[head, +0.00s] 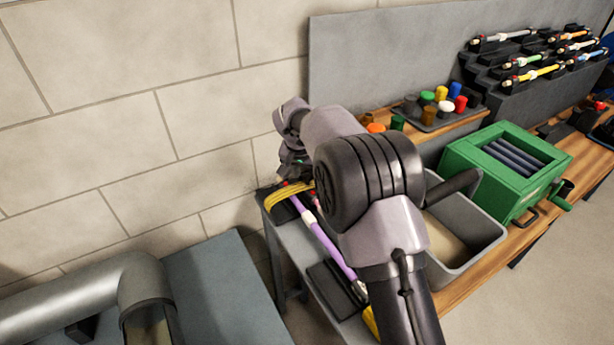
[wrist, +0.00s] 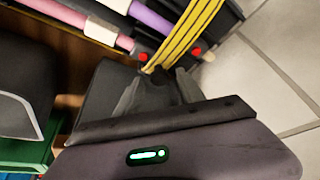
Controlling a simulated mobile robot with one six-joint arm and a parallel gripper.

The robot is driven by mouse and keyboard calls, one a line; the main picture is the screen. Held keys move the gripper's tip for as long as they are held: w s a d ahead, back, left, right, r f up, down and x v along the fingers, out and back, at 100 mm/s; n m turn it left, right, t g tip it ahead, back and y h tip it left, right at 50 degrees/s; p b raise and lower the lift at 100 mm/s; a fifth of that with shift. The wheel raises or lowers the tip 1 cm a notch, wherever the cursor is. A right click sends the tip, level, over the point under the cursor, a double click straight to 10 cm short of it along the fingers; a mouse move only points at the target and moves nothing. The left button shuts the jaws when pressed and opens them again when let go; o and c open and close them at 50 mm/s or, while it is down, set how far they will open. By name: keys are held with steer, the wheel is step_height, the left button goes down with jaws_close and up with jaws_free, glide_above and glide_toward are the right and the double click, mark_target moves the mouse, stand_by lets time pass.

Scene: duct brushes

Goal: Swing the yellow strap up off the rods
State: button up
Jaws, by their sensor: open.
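The yellow strap (head: 275,194) lies across one end of the rods on the grey bench at the wall in the head view. In the wrist view the strap (wrist: 188,33) shows as yellow bands with dark lines. It crosses the end of a purple rod (wrist: 150,17); a pink rod (wrist: 72,14) lies beside it. The purple rod (head: 326,240) also shows in the head view. My gripper (wrist: 158,76) is open, its dark fingertips at the strap's near end. I cannot tell whether they touch it. In the head view my arm hides most of the gripper.
Red knobs (wrist: 196,52) sit near the strap. A grey bin (head: 468,262) and a green box with a crank (head: 470,158) stand right of my arm. A rack of colored rods (head: 535,62) is at the back right. A metal duct (head: 75,295) is at the lower left.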

jaws_close()
stand_by(1.4)
